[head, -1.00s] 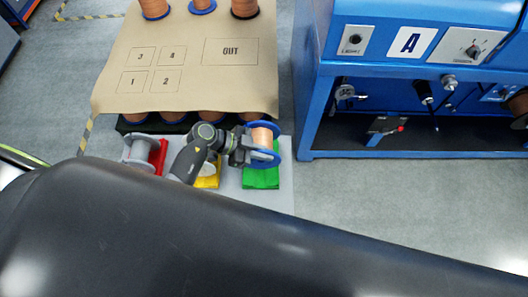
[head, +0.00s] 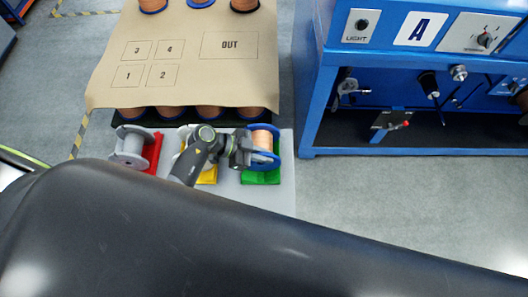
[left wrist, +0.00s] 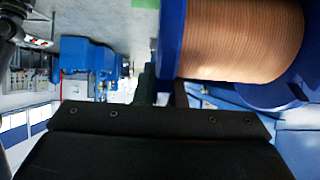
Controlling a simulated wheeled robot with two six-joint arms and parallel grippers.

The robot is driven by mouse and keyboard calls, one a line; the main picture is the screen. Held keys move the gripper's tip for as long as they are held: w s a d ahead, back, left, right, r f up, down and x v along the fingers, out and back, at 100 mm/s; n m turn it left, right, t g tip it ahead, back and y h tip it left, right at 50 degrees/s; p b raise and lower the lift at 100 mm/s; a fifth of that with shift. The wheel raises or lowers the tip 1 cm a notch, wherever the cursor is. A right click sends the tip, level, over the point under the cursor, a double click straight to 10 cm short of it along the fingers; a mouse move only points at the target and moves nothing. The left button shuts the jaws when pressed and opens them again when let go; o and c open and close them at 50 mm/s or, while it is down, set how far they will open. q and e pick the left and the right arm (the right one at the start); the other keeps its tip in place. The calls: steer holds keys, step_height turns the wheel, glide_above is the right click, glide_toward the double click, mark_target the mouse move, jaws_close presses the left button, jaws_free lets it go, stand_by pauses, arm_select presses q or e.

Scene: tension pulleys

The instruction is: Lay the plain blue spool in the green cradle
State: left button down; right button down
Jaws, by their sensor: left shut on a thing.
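The blue spool (head: 263,140), with blue end flanges and copper wire, is at the green cradle (head: 261,178). It covers most of the cradle; whether it rests on it or is just above is hard to tell. My left gripper (head: 246,150) is shut on the spool from its left side. In the left wrist view, the spool's copper winding (left wrist: 245,40) and blue flanges fill the upper right, close against the fingers. My right gripper is not in view.
A grey spool (head: 132,148) sits at the red cradle (head: 154,152) on the left. A yellow cradle (head: 208,176) is partly hidden under my left arm. Several copper spools stand behind, by a brown board (head: 190,75). A blue machine (head: 312,115) stands at right.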

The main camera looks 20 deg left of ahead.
arm_select(q)
steer(key=shift+w, duration=0.1)
steer(key=c, duration=1.4)
jaws_free()
steer(key=shift+c, duration=0.2)
steer(key=shift+s+f, duration=0.2)
steer(key=shift+f, duration=0.05)
step_height(320, 180, up, 10)
steer(key=shift+w+r+p, duration=0.1)
steer(key=shift+r+p, duration=0.15)
steer(key=shift+p, duration=0.4)
step_height(320, 180, up, 9)
steer(key=p, duration=1)
steer(key=shift+p, duration=0.35)
steer(key=shift+f, duration=0.1)
